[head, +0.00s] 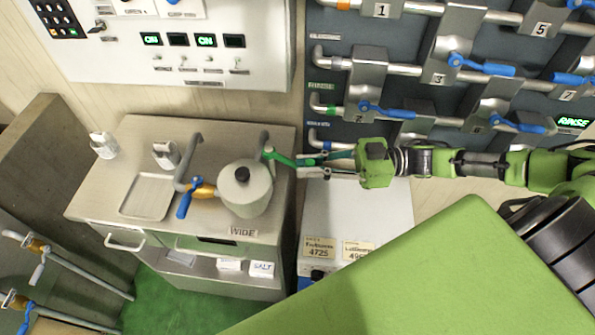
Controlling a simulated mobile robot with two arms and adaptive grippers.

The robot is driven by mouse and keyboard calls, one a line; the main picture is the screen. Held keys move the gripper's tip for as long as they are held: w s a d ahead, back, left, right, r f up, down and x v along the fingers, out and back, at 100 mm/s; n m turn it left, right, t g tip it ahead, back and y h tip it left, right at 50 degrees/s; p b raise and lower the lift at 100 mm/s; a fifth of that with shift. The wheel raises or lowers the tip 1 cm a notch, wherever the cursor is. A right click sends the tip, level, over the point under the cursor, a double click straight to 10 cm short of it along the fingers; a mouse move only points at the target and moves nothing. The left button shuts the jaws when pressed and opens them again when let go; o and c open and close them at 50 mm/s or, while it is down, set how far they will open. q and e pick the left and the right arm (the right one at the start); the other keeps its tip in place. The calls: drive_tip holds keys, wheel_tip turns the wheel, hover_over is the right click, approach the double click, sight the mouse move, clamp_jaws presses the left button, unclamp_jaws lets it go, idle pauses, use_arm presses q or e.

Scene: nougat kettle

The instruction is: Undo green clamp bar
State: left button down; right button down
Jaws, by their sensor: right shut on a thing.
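The grey lidded kettle (245,188) stands on the steel counter, with a black knob on its lid. The green clamp bar (280,158) sticks out to the right from a pipe fitting behind the kettle. My right gripper (304,162) reaches in from the right and is shut on the outer end of the green clamp bar. The fingers hide that end. My left gripper is out of view.
A blue-handled valve (184,205) and a bent pipe (189,165) stand left of the kettle. A steel tray (150,197) lies further left. Pipes with blue levers (385,110) line the wall panel above my right arm. A white-topped unit (375,212) stands below it.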

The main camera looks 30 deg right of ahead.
drive_tip(key=shift+w+d, duration=0.4)
drive_tip(key=shift+d, duration=0.1)
drive_tip(key=shift+r, duration=0.1)
drive_tip(key=c, duration=2)
unclamp_jaws()
drive_tip(key=v, duration=1.2)
drive_tip(key=shift+s, duration=0.1)
